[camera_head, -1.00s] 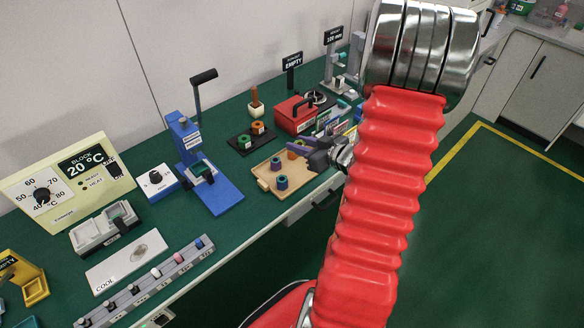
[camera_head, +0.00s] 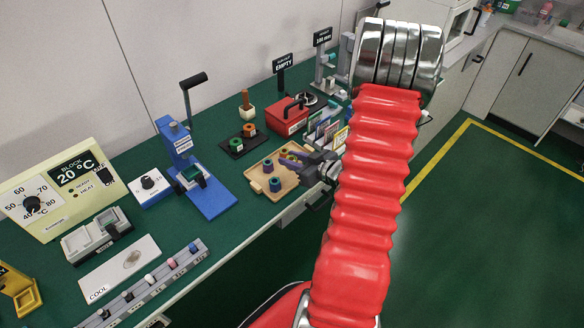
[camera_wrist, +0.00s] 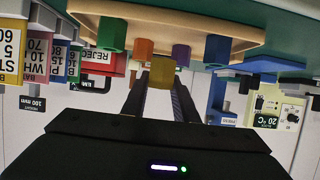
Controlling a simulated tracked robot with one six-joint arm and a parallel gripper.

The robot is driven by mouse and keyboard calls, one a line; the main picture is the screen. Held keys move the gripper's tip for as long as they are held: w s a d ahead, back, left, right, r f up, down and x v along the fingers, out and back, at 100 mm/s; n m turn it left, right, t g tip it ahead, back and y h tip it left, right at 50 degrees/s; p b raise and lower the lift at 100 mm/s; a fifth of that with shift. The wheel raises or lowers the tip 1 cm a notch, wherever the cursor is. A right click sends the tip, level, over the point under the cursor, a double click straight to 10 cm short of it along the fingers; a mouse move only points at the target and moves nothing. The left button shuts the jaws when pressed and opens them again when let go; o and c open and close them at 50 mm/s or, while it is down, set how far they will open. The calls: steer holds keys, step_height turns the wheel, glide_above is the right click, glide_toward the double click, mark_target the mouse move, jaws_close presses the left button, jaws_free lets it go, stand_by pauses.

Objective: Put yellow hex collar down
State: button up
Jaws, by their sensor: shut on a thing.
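The yellow hex collar (camera_wrist: 162,73) is between the fingertips of my gripper (camera_wrist: 162,85) in the wrist view, which looks upside down. My gripper is shut on it. In the head view my gripper (camera_head: 290,158) is over the right part of the wooden tray (camera_head: 284,190); the yellow collar is too small to make out clearly there. Any gap beneath the yellow collar cannot be judged.
A red box (camera_head: 290,116) marked REJECT and a card rack (camera_head: 325,132) stand behind my gripper. A black plate (camera_head: 238,148) with collars is left of them. The blue press (camera_head: 190,170) stands left of the tray. The bench's front edge is close by.

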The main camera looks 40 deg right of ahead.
steer(key=shift+f, duration=2.05)
steer(key=shift+f, duration=0.1)
steer(key=o, duration=1.1)
steer(key=shift+c, duration=0.2)
steer(key=shift+s, duration=0.1)
steer(key=v, duration=1.2)
